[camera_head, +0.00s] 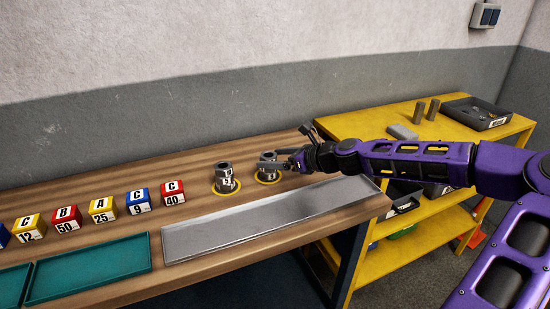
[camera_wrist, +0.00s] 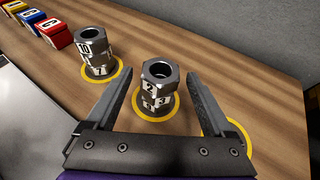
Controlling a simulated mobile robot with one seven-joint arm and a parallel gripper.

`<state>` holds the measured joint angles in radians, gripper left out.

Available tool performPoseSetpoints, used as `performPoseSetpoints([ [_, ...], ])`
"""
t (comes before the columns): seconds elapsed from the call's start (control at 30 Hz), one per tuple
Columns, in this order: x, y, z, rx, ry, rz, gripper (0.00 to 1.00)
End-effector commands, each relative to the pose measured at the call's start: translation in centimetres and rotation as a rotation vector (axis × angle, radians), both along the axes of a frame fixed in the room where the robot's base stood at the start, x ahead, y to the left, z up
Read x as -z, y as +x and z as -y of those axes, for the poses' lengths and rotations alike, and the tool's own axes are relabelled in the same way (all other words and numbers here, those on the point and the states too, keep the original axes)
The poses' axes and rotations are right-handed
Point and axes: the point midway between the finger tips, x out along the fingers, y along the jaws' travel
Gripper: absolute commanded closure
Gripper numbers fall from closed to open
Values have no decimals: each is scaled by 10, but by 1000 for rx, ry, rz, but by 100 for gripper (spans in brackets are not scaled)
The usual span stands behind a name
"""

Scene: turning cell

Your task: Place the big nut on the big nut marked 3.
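A grey stack of hex nuts (camera_head: 268,163) stands upright on a yellow ring on the wooden bench; it also shows in the wrist view (camera_wrist: 158,84). Its upper label reads 2; the lower labels are small, and one looks like a 3. A second stack (camera_head: 226,178) stands to its left on another yellow ring; its labels in the wrist view (camera_wrist: 96,50) look like 10 and 7. My gripper (camera_head: 288,161) is open at the first stack. In the wrist view its fingers (camera_wrist: 160,77) are on either side of that stack, with gaps visible.
A third yellow ring (camera_wrist: 241,138) lies partly hidden behind the right finger. A long metal tray (camera_head: 260,218) lies in front of the stacks. Lettered cubes (camera_head: 138,201) and teal trays (camera_head: 90,273) are to the left. A yellow shelf unit (camera_head: 360,122) adjoins the bench on the right.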

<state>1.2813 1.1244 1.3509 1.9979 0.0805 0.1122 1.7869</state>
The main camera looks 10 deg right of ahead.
Motion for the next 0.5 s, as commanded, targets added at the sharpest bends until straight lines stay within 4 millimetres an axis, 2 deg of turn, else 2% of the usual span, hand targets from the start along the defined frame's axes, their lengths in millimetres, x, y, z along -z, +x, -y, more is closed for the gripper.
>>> performPoseSetpoints([
  [0.23,-5,0,0,1,-1,1,13],
  [0.37,-11,-10,12,4,-2,0,13],
  [0.5,-22,-30,29,6,-1,0,13],
])
